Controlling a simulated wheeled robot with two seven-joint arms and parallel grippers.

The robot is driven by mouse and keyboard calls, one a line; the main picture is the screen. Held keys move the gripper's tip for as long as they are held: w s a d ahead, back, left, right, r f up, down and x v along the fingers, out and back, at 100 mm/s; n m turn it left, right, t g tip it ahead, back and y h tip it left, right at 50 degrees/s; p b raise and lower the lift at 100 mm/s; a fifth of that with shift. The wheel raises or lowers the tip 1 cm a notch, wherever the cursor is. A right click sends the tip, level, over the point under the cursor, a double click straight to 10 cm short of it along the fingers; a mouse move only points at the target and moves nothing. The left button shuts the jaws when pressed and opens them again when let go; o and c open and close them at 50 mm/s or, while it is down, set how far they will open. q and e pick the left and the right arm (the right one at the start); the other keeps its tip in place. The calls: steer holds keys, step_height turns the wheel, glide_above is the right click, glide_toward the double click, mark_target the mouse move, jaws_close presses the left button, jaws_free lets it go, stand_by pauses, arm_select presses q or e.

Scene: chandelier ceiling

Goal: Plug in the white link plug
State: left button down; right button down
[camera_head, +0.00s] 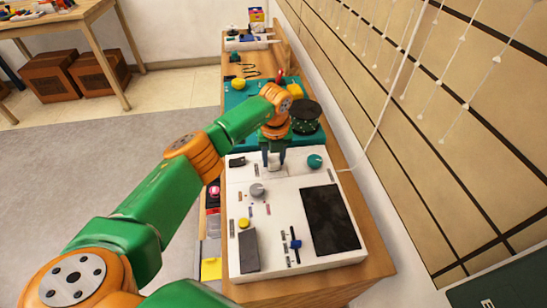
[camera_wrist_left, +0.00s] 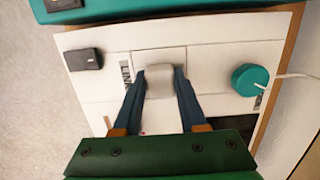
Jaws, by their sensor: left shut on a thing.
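The white link plug (camera_wrist_left: 160,78) is a pale rounded block between the fingertips of my left gripper (camera_wrist_left: 161,86) in the left wrist view. The gripper is shut on it. The plug is over a square plate (camera_wrist_left: 160,57) marked "LINK" on the white control panel (camera_wrist_left: 215,58). I cannot tell whether the plug is seated in a socket or just above the panel. In the head view, my left gripper (camera_head: 273,158) points down at the far end of the panel (camera_head: 285,205), and its fingers largely hide the plug. My right gripper is not in view.
A teal knob (camera_wrist_left: 249,80) lies right of the plug and a black switch (camera_wrist_left: 84,59) left of it. A white cord (camera_head: 375,130) hangs along the wall side. A dark spool (camera_head: 305,112) stands beyond the panel. A dark screen (camera_head: 330,218) fills its near right.

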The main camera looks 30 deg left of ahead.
arm_select(q)
steer(key=shift+f, duration=0.15)
jaws_free()
steer(key=shift+r+p, duration=3.4)
steer(key=shift+r, duration=0.45)
jaws_close()
steer(key=shift+s+d+p, duration=0.1)
steer(key=shift+s+p, duration=0.05)
steer(key=shift+p, duration=0.25)
